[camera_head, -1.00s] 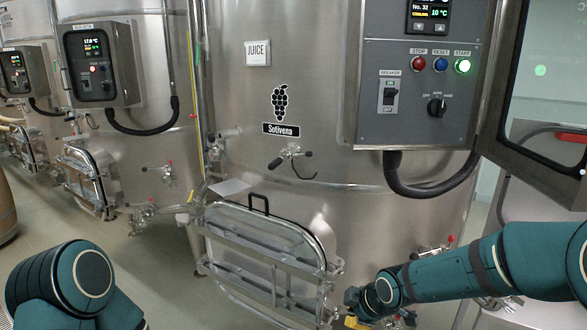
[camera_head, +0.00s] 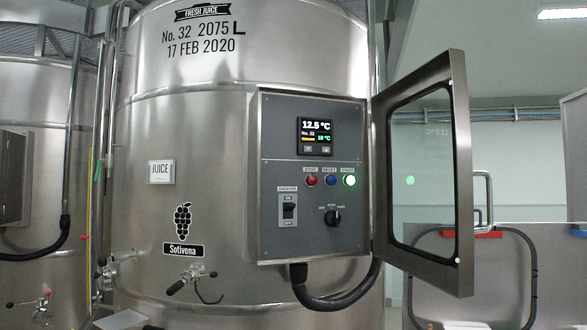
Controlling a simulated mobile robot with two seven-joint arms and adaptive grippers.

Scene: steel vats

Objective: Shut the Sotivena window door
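The Sotivena window door (camera_head: 459,190) stands wide open, swung out to the right of its control box. It has a steel frame around a clear pane and hinges along the box's right edge. The grey control box (camera_head: 270,225) shows its display, red, blue and green buttons, a breaker switch and a dial. It is fixed on the steel vat (camera_head: 215,125) marked Sotivena, No. 32. Neither gripper is in view, and no part of my arms shows.
A black cable (camera_head: 335,300) loops below the box. A valve with a black handle (camera_head: 190,278) sticks out below the Sotivena label. Another vat (camera_head: 38,100) stands at the left. Behind the door is a steel panel with a handle and hose (camera_head: 535,265).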

